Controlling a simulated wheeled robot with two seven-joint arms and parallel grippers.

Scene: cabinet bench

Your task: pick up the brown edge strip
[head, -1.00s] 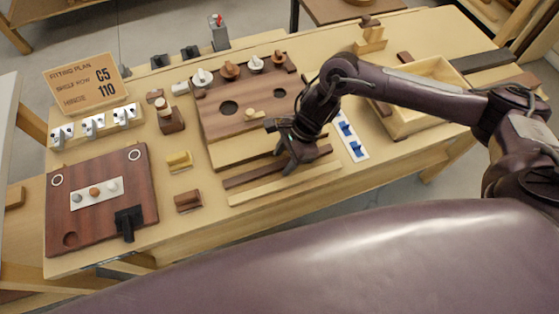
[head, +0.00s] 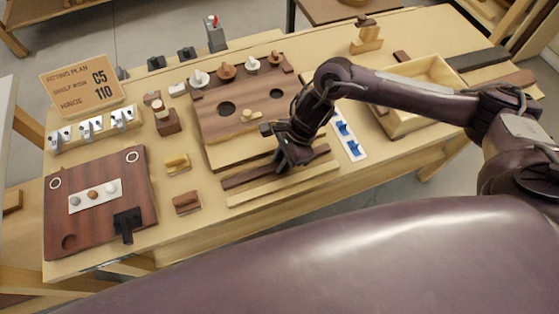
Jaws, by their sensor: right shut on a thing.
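The brown edge strip (head: 248,178) is a long, thin dark wooden bar lying roughly left to right near the front of the bench, between two pale strips. My right gripper (head: 285,166) is over the middle of the brown strip, pointing down, and is shut on it. The fingertips and the gripped part are mostly hidden by the gripper body. I cannot tell whether the strip is clear of the bench top. My left gripper is not in view.
A pale strip (head: 255,191) lies just in front. Behind is a dark board with holes (head: 215,124) and several knobs. Small blocks (head: 186,202) stand to the left.

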